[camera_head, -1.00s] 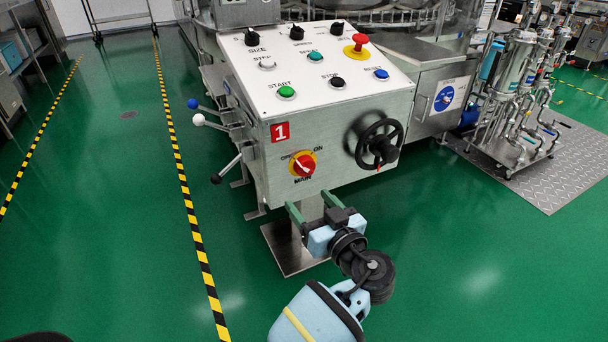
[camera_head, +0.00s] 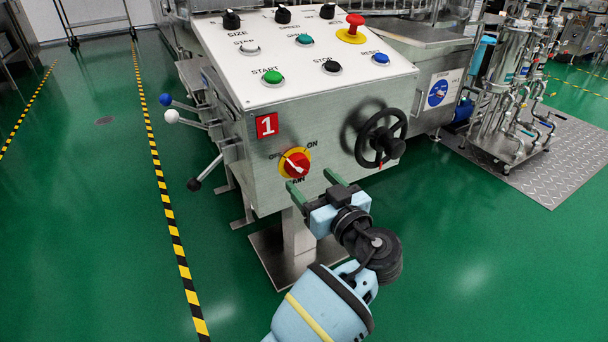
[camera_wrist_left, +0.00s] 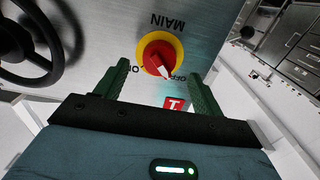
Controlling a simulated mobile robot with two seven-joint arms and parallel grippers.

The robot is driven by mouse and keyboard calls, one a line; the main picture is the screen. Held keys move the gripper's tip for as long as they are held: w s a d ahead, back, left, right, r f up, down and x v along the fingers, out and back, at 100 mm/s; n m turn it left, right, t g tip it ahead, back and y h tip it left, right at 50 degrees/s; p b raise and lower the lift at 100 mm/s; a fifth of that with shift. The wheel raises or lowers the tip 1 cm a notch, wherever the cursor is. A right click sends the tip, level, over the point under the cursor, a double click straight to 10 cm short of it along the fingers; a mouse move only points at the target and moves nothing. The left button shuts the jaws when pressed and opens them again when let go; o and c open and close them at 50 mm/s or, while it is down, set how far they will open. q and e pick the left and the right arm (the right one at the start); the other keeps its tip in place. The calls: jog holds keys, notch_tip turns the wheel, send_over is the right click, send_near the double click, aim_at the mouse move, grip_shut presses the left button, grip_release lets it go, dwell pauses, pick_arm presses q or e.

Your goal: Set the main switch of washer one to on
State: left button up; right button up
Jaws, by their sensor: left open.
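The main switch (camera_head: 295,162) is a red knob on a yellow disc, low on the front face of the washer panel marked 1 (camera_head: 267,125). Its white pointer is turned to the upper left, toward OFF; ON is at the upper right. My left gripper (camera_head: 309,179) is open and empty, with its green fingers just below and to the right of the knob. In the left wrist view the knob (camera_wrist_left: 160,55) appears upside down, beyond and between the two fingers (camera_wrist_left: 161,74), with a gap to each. No contact shows. My right gripper is out of view.
A black handwheel (camera_head: 381,138) sticks out to the right of the switch. Levers with blue, white and black knobs (camera_head: 172,117) stand out at the left. Buttons and a red emergency stop (camera_head: 354,22) are on the top panel. Green floor is clear in front.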

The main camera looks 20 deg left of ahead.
aim_at(303, 172)
pick_arm(q)
jog(key=shift+b+x, duration=0.4)
jog(key=shift+x, duration=1.75)
jog(key=c, duration=0.9)
